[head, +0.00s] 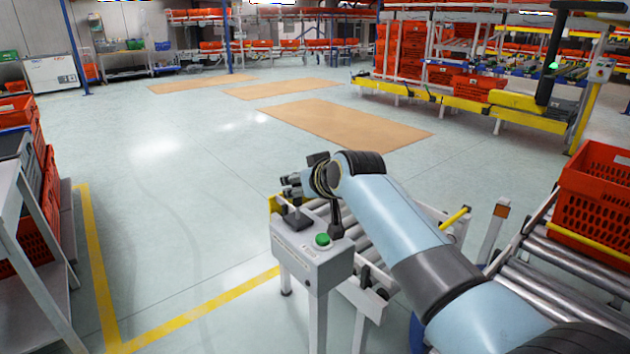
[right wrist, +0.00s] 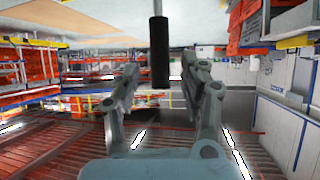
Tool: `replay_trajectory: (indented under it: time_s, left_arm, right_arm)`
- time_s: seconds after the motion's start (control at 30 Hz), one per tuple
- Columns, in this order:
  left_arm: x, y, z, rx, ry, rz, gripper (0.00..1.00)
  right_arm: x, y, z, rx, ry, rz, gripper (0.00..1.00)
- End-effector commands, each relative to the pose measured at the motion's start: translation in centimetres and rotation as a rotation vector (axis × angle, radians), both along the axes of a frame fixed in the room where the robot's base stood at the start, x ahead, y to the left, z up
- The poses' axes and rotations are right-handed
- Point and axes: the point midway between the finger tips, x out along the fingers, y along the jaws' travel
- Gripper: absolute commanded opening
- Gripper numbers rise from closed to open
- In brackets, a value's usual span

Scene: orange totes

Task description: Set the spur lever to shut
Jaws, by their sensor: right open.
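The lever shows in the right wrist view as a thin metal rod ending in a black grip (right wrist: 160,52). The grip lies between the two fingers of my right gripper (right wrist: 155,85), with gaps on both sides. The fingers are apart, and no contact shows. In the head view my right gripper (head: 290,186) is over a grey control box (head: 312,262) with a green button (head: 323,240). Dark parts stand on the box top under the gripper, and I cannot tell there which is the lever or its angle. My left gripper is not in view.
A roller conveyor (head: 376,258) runs behind the box, partly hidden by my right arm. An orange tote (head: 597,200) sits on rollers at the right. A grey rack (head: 30,270) with orange totes stands at the left. The floor between is clear.

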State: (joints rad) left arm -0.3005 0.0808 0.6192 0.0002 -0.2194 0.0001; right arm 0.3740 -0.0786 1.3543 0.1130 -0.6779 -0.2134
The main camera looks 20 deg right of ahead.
Motion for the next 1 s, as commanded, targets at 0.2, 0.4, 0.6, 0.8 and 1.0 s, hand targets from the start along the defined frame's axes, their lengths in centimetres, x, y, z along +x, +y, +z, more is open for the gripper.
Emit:
replay_trajectory:
  time_s: [0.2,0.4,0.6,0.8,1.0]
  left_arm:
    - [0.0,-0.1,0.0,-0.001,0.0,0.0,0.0]
    - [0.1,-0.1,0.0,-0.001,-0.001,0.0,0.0]
    - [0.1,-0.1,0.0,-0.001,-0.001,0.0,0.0]
    - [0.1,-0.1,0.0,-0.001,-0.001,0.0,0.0]
    - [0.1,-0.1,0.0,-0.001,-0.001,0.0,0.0]
  right_arm:
    - [-4.0,-0.6,2.2,-0.001,-0.001,0.0,0.44]
    - [-6.8,-1.1,3.9,-0.003,-0.001,-0.001,0.44]
    - [-7.9,-1.3,4.5,-0.002,-0.001,0.0,0.44]
    - [-8.0,-1.3,4.5,-0.001,0.0,0.0,0.44]
    - [-7.9,-1.3,4.5,-0.001,0.0,0.0,0.44]
